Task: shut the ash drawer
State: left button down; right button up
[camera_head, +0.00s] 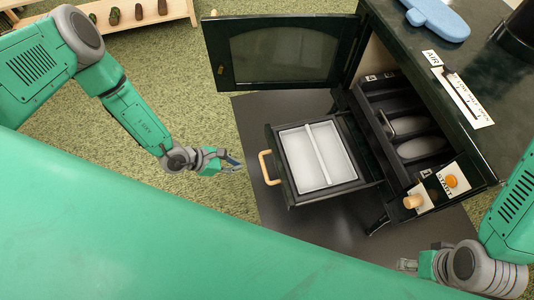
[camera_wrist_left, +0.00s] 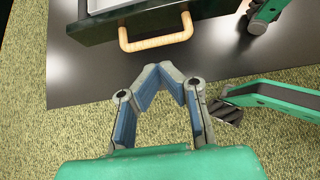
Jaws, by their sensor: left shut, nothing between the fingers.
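The ash drawer (camera_head: 282,190) is pulled out from the dark stove (camera_head: 445,85), with a light two-part tray (camera_head: 318,156) inside it. Its pale wooden handle (camera_head: 266,167) faces left, and the handle also shows in the left wrist view (camera_wrist_left: 156,37). My left gripper (camera_head: 236,164) is shut and empty, left of the handle and apart from it. In the left wrist view its fingertips (camera_wrist_left: 172,70) meet below the handle. My right gripper (camera_head: 407,265) is at the lower right, small and partly hidden, so its jaws cannot be read.
The stove's glass door (camera_head: 285,55) stands open to the left, above the drawer. A dark floor plate (camera_head: 262,115) lies under the stove on green carpet (camera_head: 165,100). A blue object (camera_head: 437,18) lies on the stove top. A low wooden shelf (camera_head: 130,15) stands at the back left.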

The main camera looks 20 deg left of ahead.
pick_arm(q)
jog(key=b, duration=0.5)
send_near(276, 167)
jog(key=f, duration=0.3)
jog(key=shift+s+d+f, duration=0.1)
jog(key=shift+d+f, duration=0.25)
jog(key=w+d, duration=0.1)
jog(key=w+d+b, duration=0.1)
jog(key=d, duration=0.1)
jog(key=shift+w+d, duration=0.3)
